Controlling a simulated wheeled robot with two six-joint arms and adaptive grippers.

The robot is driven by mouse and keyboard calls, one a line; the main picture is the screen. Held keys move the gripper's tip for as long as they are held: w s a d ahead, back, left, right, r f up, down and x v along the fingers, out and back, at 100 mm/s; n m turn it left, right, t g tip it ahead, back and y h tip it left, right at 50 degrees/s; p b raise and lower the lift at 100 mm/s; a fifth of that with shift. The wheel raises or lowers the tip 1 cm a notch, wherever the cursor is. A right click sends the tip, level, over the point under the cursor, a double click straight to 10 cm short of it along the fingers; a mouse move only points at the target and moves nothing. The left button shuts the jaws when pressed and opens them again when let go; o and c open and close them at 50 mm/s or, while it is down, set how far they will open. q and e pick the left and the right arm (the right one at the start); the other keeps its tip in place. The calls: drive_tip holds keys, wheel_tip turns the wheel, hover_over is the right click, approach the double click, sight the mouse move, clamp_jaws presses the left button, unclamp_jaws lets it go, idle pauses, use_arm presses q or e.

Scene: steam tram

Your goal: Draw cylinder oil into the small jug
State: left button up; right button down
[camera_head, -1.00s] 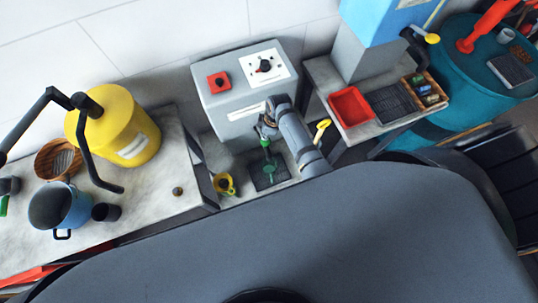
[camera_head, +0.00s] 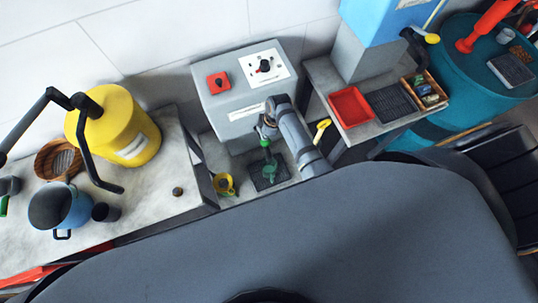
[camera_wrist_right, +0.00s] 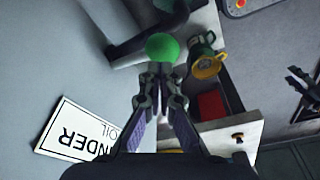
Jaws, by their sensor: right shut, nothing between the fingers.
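The grey cylinder oil tank (camera_head: 235,110) stands at the wall; the end of its label, "NDER OIL" (camera_wrist_right: 80,130), shows in the right wrist view. A green ball knob (camera_head: 265,143) is at its front, just below my right gripper (camera_head: 266,130). In the wrist view the green ball (camera_wrist_right: 162,47) is just beyond the tips of my right gripper (camera_wrist_right: 161,72), which is shut and empty. I cannot tell if they touch. A small yellow-rimmed jug (camera_head: 224,184) stands left of a dark grate; it also shows in the wrist view (camera_wrist_right: 207,64). A green piece (camera_head: 269,172) is over the grate, its shape unclear.
A yellow can (camera_head: 118,130) with a black crank and a blue pot (camera_head: 60,207) stand on the left bench (camera_head: 150,200). A side shelf on the right holds a red tray (camera_head: 350,106) and a small crate (camera_head: 424,90). A teal drum (camera_head: 470,80) stands beyond it.

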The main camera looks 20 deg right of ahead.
drive_tip(key=shift+f, duration=0.15)
drive_tip(key=shift+f+b, duration=1.8)
drive_tip(key=shift+f, duration=0.7)
idle(5.3)
